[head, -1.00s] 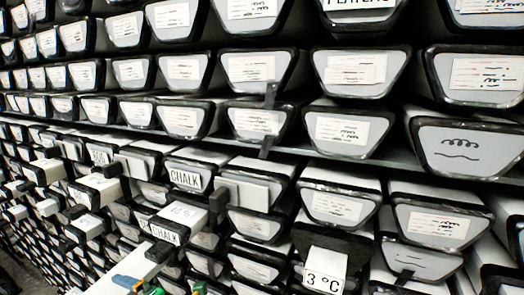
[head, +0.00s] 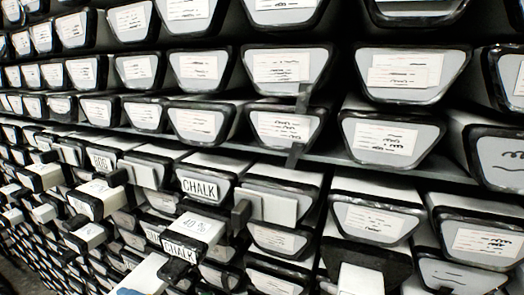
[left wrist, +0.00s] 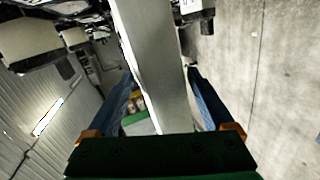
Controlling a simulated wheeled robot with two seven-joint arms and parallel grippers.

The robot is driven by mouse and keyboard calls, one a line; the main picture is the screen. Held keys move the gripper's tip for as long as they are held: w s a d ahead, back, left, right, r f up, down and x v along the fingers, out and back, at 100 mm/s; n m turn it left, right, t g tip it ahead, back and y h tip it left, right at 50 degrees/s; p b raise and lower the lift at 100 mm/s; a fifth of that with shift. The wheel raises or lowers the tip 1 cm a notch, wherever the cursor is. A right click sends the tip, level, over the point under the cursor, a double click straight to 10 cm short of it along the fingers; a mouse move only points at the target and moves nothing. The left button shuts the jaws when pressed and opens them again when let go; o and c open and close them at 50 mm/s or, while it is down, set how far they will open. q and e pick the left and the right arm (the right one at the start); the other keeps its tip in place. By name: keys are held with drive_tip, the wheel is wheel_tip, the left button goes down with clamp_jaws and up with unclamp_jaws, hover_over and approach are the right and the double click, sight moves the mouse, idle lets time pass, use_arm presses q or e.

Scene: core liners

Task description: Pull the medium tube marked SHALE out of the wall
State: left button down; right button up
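A long pale grey tube (left wrist: 150,60) runs between the two blue fingers of my left gripper (left wrist: 162,82) in the left wrist view. The fingertips appear to press on both of its sides. In the head view a pale tube (head: 146,274) sticks out of the wall at the lower left, and a small blue piece of my left gripper shows below it at the bottom edge. No SHALE marking is readable on any tube; the held tube's label is hidden. My right gripper is not in view.
The wall is packed with rows of dark-rimmed trays, several with labels. Tubes marked CHALK (head: 200,188) and a lower one marked CHALK (head: 179,249) stick out near the pale tube.

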use_arm(q)
drive_tip(key=shift+s+r, duration=0.1)
drive_tip(key=shift+s, duration=0.3)
drive_tip(key=shift+b, duration=0.45)
